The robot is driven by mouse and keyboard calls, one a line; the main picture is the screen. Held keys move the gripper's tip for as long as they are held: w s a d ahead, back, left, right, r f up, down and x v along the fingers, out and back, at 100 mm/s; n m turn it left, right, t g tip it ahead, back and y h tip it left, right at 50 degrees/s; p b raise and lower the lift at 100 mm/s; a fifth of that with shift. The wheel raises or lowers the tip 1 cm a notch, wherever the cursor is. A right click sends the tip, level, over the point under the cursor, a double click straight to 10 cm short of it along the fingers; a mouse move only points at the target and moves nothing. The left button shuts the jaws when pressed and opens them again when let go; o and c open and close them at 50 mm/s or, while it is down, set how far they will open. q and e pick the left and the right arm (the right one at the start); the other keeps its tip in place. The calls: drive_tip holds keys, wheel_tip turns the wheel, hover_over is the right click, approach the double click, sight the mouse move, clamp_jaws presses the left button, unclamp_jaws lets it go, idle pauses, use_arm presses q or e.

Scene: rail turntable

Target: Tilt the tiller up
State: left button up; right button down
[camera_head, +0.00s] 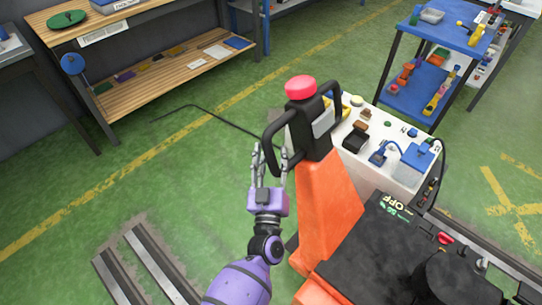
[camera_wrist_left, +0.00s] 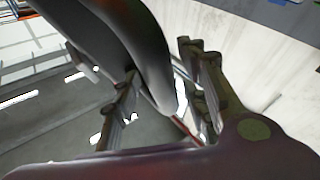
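The tiller is the black looped handle (camera_head: 272,132) with a red cap (camera_head: 300,87) on top of an orange post (camera_head: 325,205). It stands near upright. My left gripper (camera_head: 269,163) is at the lower part of the left handle loop, its fingers spread. In the left wrist view, the dark curved handle (camera_wrist_left: 150,50) passes between the two fingers of my left gripper (camera_wrist_left: 165,95), with gaps visible, so the fingers look open around it. Whether either finger touches it, I cannot tell. My right gripper is not in view.
A white-topped bench (camera_head: 350,160) with tools stands right behind the tiller. A blue shelf cart (camera_head: 450,30) is at the upper right, and a wooden workbench (camera_head: 150,90) at the upper left. Metal rails (camera_head: 150,265) lie in the floor at lower left. Green floor left of the tiller is mostly clear.

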use_arm(q)
drive_tip(key=shift+a, duration=0.1)
drive_tip(key=shift+s, duration=0.1)
drive_tip(key=shift+s+f, duration=0.1)
drive_tip(key=shift+s, duration=0.15)
drive_tip(key=v, duration=1.1)
drive_tip(key=shift+s, duration=0.15)
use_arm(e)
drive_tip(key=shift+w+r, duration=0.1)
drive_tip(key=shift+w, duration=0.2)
use_arm(q)
drive_tip(key=s+a+f+m+g+h+p, duration=0.2)
drive_tip(key=s+f+m+g+h, duration=0.2)
drive_tip(key=s+f+g, duration=0.4)
drive_tip(key=s+a+f+g+y+p, duration=0.1)
drive_tip(key=s+a+f+g, duration=0.1)
drive_tip(key=s+a, duration=0.5)
drive_tip(key=s+a+f+g+y+p, duration=0.2)
drive_tip(key=s+a, duration=0.4)
drive_tip(key=s, duration=0.3)
drive_tip(key=shift+s+a+f, duration=0.35)
drive_tip(key=shift+a+f, duration=0.05)
drive_tip(key=shift+f, duration=0.05)
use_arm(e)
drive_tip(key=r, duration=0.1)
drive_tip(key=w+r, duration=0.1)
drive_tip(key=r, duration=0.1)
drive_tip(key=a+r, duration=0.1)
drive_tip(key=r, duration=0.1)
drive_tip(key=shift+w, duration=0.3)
